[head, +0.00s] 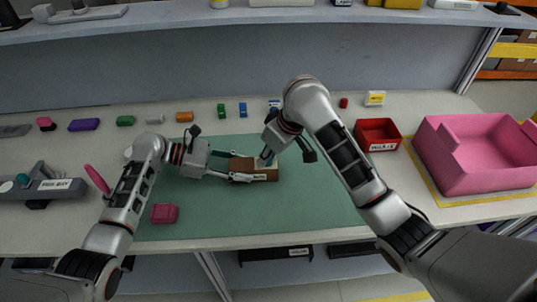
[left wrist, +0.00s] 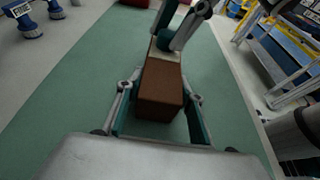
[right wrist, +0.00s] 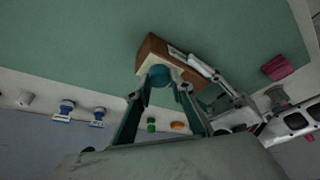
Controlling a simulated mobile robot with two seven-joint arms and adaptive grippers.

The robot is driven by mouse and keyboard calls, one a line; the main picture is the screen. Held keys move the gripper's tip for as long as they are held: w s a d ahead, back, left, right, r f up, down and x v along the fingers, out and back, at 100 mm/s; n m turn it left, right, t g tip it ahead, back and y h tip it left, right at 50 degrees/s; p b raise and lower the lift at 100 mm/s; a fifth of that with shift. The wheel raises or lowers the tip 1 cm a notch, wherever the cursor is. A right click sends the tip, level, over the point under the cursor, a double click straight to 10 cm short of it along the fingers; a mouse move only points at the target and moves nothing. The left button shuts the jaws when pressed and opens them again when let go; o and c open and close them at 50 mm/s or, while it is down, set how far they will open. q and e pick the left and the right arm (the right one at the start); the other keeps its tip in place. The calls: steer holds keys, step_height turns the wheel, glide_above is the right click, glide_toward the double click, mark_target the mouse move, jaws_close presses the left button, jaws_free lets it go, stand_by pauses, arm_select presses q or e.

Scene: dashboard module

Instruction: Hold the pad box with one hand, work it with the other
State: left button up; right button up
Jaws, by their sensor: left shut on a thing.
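The pad box (head: 252,168), a brown block with a pale face on one side, lies on the green mat (head: 310,205). It also shows in the left wrist view (left wrist: 162,92) and the right wrist view (right wrist: 152,50). My left gripper (head: 232,167) is shut on the box, one finger along each long side. My right gripper (head: 268,155) is at the box's pale side. In the right wrist view a round teal knob (right wrist: 159,75) on that side lies at the right fingertips. I cannot tell whether those fingers grip it.
A pink cube (head: 164,213) is on the mat's front left. A red bin (head: 377,125) and a large pink box (head: 470,165) stand at the right. A grey fixture (head: 50,188) is at the left. Several small coloured parts line the back.

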stand_by(0.3)
steer(key=shift+r, duration=3.05)
arm_select(q)
steer(key=o, duration=1.5)
steer(key=shift+o, duration=0.2)
steer(key=v, duration=0.7)
steer(key=shift+a+r, duration=0.1)
steer(key=shift+a, duration=0.2)
